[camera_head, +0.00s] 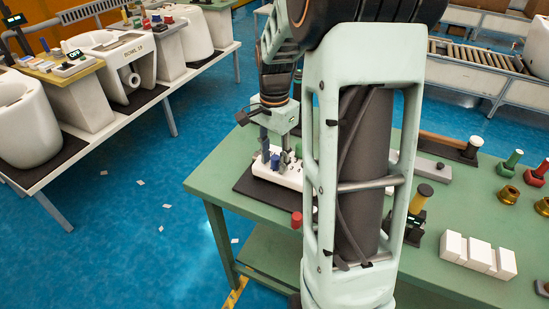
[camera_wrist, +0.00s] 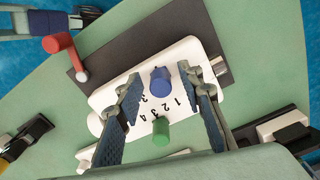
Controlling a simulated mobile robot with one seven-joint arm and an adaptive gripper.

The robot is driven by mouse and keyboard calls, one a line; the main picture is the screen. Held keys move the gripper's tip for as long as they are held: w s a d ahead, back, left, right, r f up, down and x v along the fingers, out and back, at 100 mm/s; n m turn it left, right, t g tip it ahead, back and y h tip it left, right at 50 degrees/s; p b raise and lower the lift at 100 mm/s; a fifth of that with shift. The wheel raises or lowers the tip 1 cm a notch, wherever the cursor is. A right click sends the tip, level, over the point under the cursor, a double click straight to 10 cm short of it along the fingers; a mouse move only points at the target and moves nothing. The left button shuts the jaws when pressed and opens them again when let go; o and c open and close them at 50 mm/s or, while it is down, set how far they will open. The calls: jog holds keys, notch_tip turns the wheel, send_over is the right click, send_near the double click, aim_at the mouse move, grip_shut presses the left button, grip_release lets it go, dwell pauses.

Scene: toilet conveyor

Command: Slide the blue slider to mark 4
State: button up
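The blue slider (camera_wrist: 160,79) is an upright knob on a white board (camera_wrist: 186,54) in the wrist view. A green slider (camera_wrist: 161,132) stands nearer on the same board. Printed numbers 1 to 4 run right to left between them; some marks near the blue knob are hidden, so I cannot tell its mark. My gripper (camera_wrist: 163,84) is open, its two fingers either side of the blue slider with gaps visible on both sides. In the head view my gripper (camera_head: 273,146) is over the board, with the blue slider (camera_head: 275,163) below it.
The board lies on a dark mat (camera_head: 247,184) on the green table (camera_head: 233,160). A red-knobbed handle (camera_wrist: 57,42) stands beside it.

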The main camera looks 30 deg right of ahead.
aim_at(297, 177)
grip_shut()
jog(key=s+d, duration=0.4)
jog(key=s, duration=0.1)
dwell(0.4)
grip_release()
jog(key=shift+s+d, duration=0.1)
jog(key=shift+r, duration=0.15)
